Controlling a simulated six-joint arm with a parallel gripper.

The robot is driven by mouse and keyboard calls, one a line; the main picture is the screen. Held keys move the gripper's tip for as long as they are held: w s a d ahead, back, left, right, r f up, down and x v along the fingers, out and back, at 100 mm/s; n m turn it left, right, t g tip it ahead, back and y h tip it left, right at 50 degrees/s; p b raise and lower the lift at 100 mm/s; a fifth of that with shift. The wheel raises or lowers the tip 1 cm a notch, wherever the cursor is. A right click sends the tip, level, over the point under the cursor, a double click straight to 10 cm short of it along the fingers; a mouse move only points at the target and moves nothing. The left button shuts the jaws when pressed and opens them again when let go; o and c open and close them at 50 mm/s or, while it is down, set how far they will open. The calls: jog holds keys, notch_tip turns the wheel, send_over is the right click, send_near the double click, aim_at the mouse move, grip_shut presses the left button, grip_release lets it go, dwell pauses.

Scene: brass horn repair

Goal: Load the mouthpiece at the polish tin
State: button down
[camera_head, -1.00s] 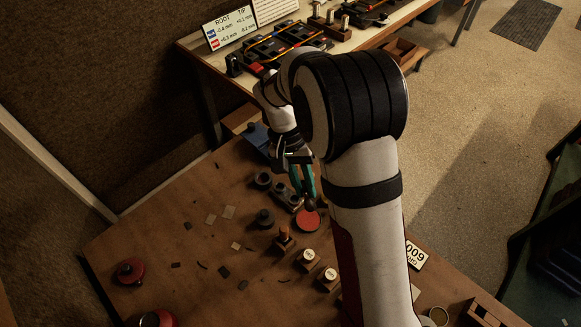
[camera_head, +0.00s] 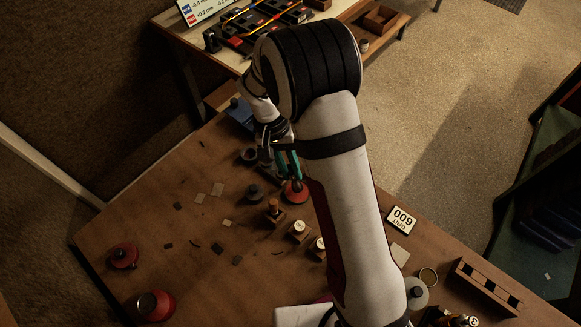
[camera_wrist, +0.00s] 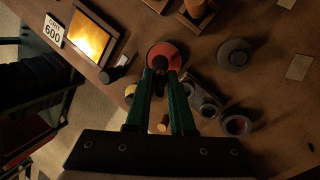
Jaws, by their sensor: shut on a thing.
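The red disc-shaped polish tin (camera_head: 294,195) lies on the brown bench below my gripper (camera_head: 292,178). It also shows in the wrist view (camera_wrist: 178,57), behind the fingertips. My gripper has green fingers, and in the wrist view (camera_wrist: 160,72) their tips close on a small dark, rounded piece (camera_wrist: 160,63). I take this piece for the mouthpiece; most of it is hidden by the fingers. It overlaps the red top of the tin in that view. I cannot tell whether it touches the tin.
A dark round pot (camera_head: 254,192) and a wooden block with a peg (camera_head: 274,212) stand close by. White-topped wooden blocks (camera_head: 298,231) are nearer. A grit sign (camera_head: 401,220) lies right of my arm.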

jog(key=shift+f, duration=0.6)
dwell(1.2)
jog(key=shift+r, duration=3.55)
